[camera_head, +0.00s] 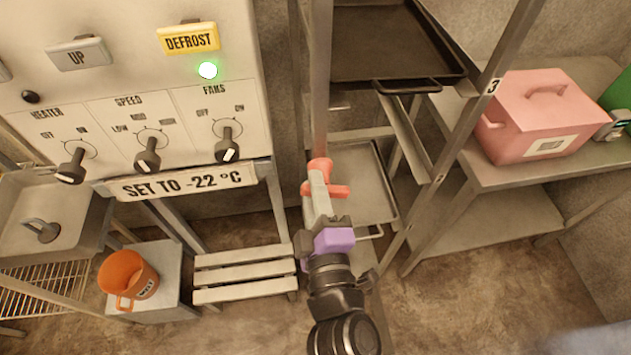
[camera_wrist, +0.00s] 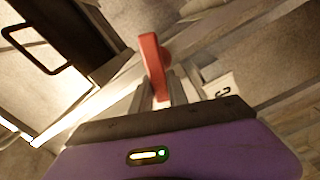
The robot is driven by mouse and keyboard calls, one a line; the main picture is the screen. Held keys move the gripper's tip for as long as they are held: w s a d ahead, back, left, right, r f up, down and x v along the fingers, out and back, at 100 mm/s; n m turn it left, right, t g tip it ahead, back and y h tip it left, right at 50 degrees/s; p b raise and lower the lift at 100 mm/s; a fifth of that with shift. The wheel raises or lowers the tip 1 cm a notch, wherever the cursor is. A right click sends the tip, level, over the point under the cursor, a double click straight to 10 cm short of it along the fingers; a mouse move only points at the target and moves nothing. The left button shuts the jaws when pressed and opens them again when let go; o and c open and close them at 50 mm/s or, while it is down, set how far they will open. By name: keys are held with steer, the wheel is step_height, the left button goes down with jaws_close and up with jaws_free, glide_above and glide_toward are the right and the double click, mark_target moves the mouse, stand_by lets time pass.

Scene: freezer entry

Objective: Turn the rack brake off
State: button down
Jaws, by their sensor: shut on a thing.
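The rack brake shows as a red lever (camera_head: 319,164) low on the front upright of the metal rack (camera_head: 319,70). My gripper (camera_head: 319,189), with a purple body, reaches up to it from below. Its fingers are shut on the red lever, which also shows between the fingers in the wrist view (camera_wrist: 152,58). The fingers hide part of the lever and its mount. I cannot tell its setting from any marking.
A control panel (camera_head: 130,110) with knobs stands to the left, above a slatted step (camera_head: 242,274) and an orange bucket (camera_head: 127,278). A pink box (camera_head: 543,115) sits on the right shelf. Floor is open at lower right.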

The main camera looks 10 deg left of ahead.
steer(key=shift+a+f+n+p, duration=0.1)
steer(key=shift+f+n+p, duration=0.15)
steer(key=shift+n, duration=0.85)
steer(key=c, duration=1.3)
jaws_free()
steer(key=shift+s, duration=0.15)
steer(key=b+v, duration=0.2)
steer(key=v, duration=0.5)
steer(key=shift+s, duration=0.3)
